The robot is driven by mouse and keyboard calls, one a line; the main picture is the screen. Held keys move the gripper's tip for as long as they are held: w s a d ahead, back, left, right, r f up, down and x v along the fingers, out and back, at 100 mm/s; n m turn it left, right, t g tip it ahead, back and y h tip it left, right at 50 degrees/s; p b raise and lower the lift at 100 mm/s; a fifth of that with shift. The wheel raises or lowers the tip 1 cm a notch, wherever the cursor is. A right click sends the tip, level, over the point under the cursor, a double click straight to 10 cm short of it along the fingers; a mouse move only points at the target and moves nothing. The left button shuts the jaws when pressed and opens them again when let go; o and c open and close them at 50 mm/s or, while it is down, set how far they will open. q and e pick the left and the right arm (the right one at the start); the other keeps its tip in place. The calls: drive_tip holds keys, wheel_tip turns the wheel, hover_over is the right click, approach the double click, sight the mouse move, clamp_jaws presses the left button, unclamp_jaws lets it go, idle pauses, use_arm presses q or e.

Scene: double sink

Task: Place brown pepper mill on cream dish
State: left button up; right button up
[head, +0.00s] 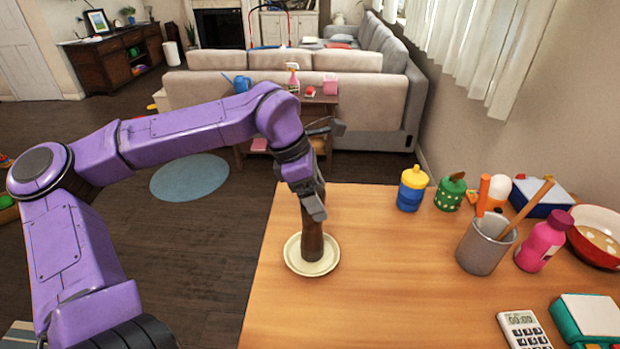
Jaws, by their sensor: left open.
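The brown pepper mill (313,243) stands upright on the cream dish (296,264) near the left edge of the wooden table. My left gripper (315,208) is at the top of the mill, with its jaws open around or just beside its upper part. The near finger hides some of the mill's top, so I cannot tell whether it touches. The dish's rim shows all around the mill's base. My right gripper is not in view.
A blue and yellow cup (411,190), a green jar (450,193), a grey utensil holder (484,248), a pink bottle (541,243) and a calculator (524,330) stand or lie to the right on the table (390,290). The table between them and the dish is clear.

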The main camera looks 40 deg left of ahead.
use_arm(q)
drive_tip(key=v, duration=1.1)
drive_tip(key=shift+b, duration=0.35)
